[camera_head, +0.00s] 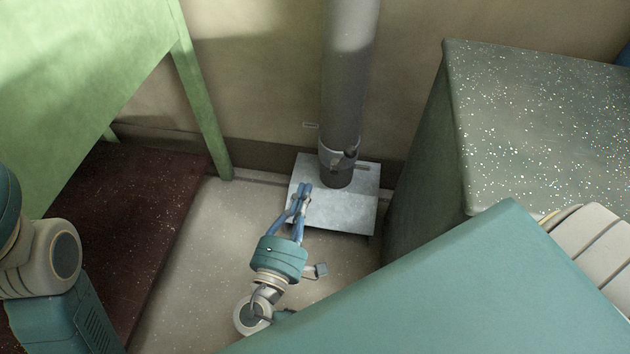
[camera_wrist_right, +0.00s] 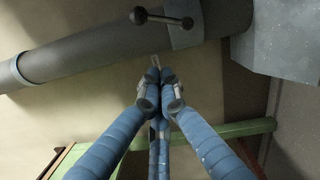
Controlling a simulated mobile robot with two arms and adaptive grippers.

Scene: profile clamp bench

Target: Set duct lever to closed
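The duct is a grey vertical pipe (camera_head: 345,90) with a lighter collar (camera_head: 340,152) near its foot. The duct lever (camera_head: 351,154) shows as a small dark knob on the collar. In the right wrist view the lever (camera_wrist_right: 162,19) is a dark rod with a ball at each end, on the collar's pale plate. My right gripper (camera_head: 305,187) has blue fingers drawn together, in front and left of the pipe foot, apart from the lever. In the right wrist view its fingertips (camera_wrist_right: 160,88) meet below the lever with nothing seen between them. My left gripper is out of view.
The pipe stands on a pale metal plate (camera_head: 338,212). A speckled grey-green cabinet (camera_head: 535,120) is close on the right, a green table (camera_head: 90,70) on the left. A dark red mat (camera_head: 125,210) lies under the table. Pale floor (camera_head: 205,270) is clear left of my right arm.

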